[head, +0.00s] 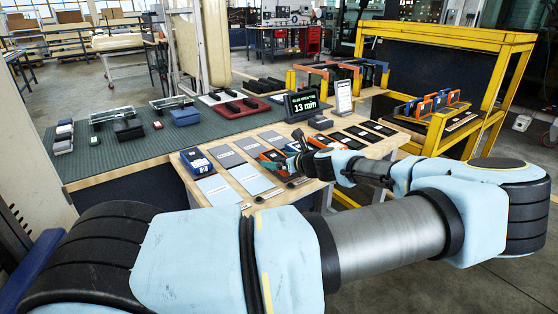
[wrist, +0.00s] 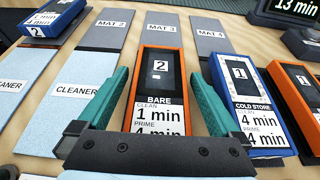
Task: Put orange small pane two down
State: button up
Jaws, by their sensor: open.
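My gripper (wrist: 163,95) is open, with one teal finger on each side of the pane. I cannot tell whether the fingers touch it. The gripper hides the pane's near end. In the head view my gripper (head: 284,167) is low over the wooden table, and the pane is hard to make out there.
Right of the gripper are a blue pane one (wrist: 246,105) marked COLD STORE and an orange pane one (wrist: 298,95). A blue pane (wrist: 52,18) lies upper left. Mat 2 (wrist: 108,28), mat 4 (wrist: 210,33) and a cleaner mat (wrist: 80,85) show bare areas. A 13 min display (head: 303,105) stands behind.

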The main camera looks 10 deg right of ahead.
jog(key=shift+r, duration=0.2)
jog(key=shift+s+d, duration=0.2)
jog(key=shift+s, duration=0.1)
jog(key=b+v, duration=0.2)
jog(key=v, duration=0.9)
jog(key=shift+r, duration=0.25)
